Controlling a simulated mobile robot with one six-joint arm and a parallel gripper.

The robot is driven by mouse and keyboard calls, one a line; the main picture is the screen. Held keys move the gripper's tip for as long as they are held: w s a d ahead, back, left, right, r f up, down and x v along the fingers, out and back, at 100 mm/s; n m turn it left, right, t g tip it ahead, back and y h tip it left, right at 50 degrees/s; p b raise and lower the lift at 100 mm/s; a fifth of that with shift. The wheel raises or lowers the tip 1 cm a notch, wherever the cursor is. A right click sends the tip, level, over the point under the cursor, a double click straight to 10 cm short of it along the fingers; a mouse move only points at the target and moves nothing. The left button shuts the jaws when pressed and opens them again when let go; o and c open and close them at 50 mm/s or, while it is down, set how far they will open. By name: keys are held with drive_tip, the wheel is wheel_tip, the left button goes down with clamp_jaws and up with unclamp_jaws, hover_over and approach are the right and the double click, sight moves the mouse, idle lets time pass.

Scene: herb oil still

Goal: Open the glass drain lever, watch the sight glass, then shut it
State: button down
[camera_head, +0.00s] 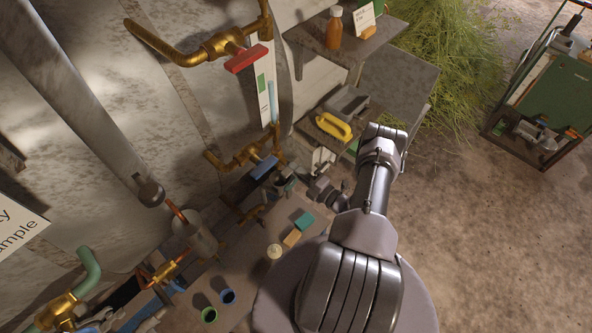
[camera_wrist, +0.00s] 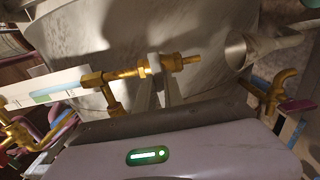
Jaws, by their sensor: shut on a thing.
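The sight glass (camera_head: 272,100) stands beside a white scale plate with a green mark, between an upper brass valve with a red lever (camera_head: 246,59) and a lower brass valve with a blue lever (camera_head: 263,167). A pale blue column shows in the glass. My gripper (camera_head: 287,183) is just below the lower valve. In the wrist view my gripper (camera_wrist: 157,75) has its grey fingers close together at a brass drain fitting (camera_wrist: 182,62), shut on what appears to be the drain lever. The lever is mostly hidden by the fingers. The scale plate (camera_wrist: 45,88) shows at left.
A shelf (camera_head: 385,30) with an orange bottle (camera_head: 334,28) stands above right, with a yellow-handled object (camera_head: 333,126) below it. A green cart (camera_head: 550,100) is far right; open floor lies between.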

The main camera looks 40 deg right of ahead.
drive_tip(key=shift+n+b, duration=3.55)
drive_tip(key=shift+n, duration=4.65)
drive_tip(key=c, duration=1.5)
unclamp_jaws()
drive_tip(key=shift+o, duration=0.2)
drive_tip(key=s+d, duration=0.1)
drive_tip(key=s, duration=1.6)
drive_tip(key=shift+s+d, duration=0.2)
